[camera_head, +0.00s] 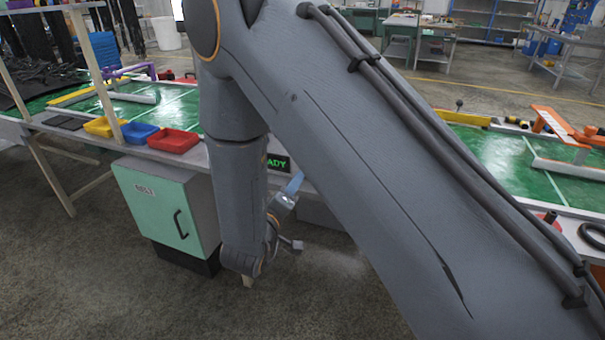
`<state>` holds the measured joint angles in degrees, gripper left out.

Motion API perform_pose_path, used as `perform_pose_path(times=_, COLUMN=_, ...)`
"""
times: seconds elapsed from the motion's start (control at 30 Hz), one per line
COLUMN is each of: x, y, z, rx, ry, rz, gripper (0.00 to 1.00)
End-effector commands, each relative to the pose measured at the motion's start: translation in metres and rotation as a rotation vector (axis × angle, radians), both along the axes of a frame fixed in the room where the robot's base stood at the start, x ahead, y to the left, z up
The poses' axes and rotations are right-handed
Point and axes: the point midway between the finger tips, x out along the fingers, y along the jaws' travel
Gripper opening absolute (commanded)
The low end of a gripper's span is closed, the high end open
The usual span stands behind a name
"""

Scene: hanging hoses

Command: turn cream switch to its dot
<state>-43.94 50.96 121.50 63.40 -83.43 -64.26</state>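No cream switch or dot shows in the head view; my own arm covers much of the middle and right of the picture. The arm's end bends down in front of the workbench. My gripper (292,245) appears small and partly hidden at the wrist, low beside the bench front and above the floor. Its fingers are too small to tell whether they are open or shut. A dark display (279,162) with green letters ending in "ADY" sits at the bench edge, partly covered by my arm.
A mint-green cabinet (165,205) with a dark handle stands under the bench at left. Yellow (104,126), blue (138,133) and red (173,141) bins line the bench's front edge. An orange part (557,125) lies at right. Floor in front is clear.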

Motion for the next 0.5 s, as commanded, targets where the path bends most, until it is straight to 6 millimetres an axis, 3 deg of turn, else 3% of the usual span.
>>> perform_pose_path(times=0.17, x=-0.003, y=0.001, z=0.002, rx=-0.061, ry=-0.039, rz=-0.019, gripper=0.3)
perform_pose_path(times=0.5, x=0.043, y=-0.017, z=0.003, rx=-0.06, ry=-0.039, rz=-0.021, gripper=0.3)
